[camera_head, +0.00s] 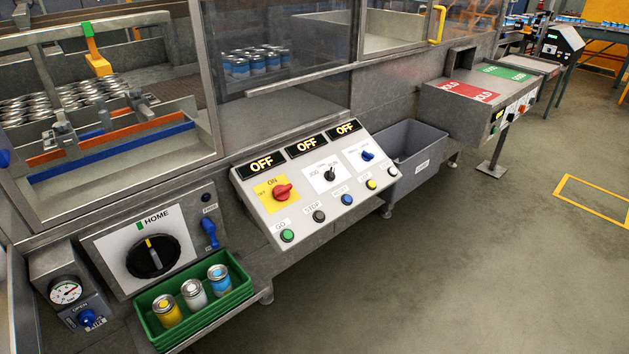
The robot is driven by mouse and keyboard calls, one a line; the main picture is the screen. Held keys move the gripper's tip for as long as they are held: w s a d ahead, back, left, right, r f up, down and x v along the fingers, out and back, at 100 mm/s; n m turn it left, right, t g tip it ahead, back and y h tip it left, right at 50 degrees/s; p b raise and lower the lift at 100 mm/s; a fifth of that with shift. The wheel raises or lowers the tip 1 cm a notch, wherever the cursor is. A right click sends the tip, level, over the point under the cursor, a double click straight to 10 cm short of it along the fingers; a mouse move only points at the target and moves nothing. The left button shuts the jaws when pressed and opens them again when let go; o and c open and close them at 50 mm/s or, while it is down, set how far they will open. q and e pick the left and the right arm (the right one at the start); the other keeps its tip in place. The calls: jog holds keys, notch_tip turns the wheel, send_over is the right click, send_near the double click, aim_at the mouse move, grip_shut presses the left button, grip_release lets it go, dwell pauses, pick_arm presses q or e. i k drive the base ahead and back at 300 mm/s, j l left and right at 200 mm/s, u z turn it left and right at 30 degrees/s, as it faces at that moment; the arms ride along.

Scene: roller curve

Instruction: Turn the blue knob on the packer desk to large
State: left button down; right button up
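A sloped control desk (262,222) stands in the middle of the head view, with three displays (307,145) along its top that all read OFF. A small blue knob (367,155) sits on a white label plate at the right of its panel. The lettering on that plate is too small to read, so I cannot tell which setting the knob points to. On the same panel are a red switch (283,191) on a yellow plate and a black knob (330,174) on a white plate. Neither of my grippers is in view.
Several push buttons, including a green one (287,235), line the desk's front edge. A green crate (213,311) with three cans and a gauge (65,290) stand at lower left. A grey bin (425,160) is right of the desk. The floor (440,270) in front is clear.

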aim_at(367, 156)
jog(key=i+l, duration=0.65)
jog(key=i, duration=0.15)
